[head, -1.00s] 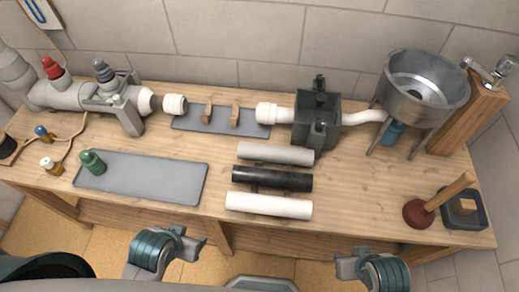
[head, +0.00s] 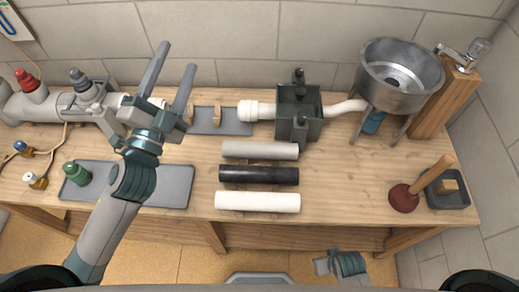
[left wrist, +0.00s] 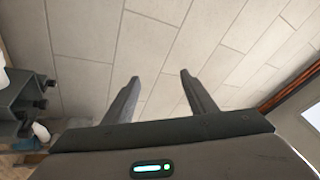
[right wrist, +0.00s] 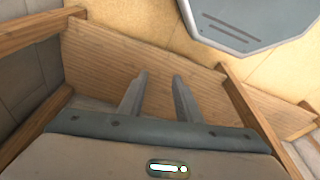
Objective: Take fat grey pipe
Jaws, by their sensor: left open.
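The fat grey pipe (head: 260,150) lies on the bench, the rearmost of three parallel pipes. The black pipe (head: 259,174) and the white pipe (head: 257,201) lie in front of it. My left gripper (head: 176,57) is raised over the left-middle of the bench, to the left of the grey pipe and apart from it. It is open and empty, and its fingers also show in the left wrist view (left wrist: 160,77) against the tiled wall. My right gripper (head: 322,264) is low in front of the bench. Its fingers are apart and empty in the right wrist view (right wrist: 160,76).
Behind the pipes stands a dark grey box (head: 299,113) joined to white pipework. A steel funnel basin (head: 400,77) and a plunger (head: 407,195) are at the right. A grey mat (head: 165,184) with a green fitting (head: 76,173) lies at the front left.

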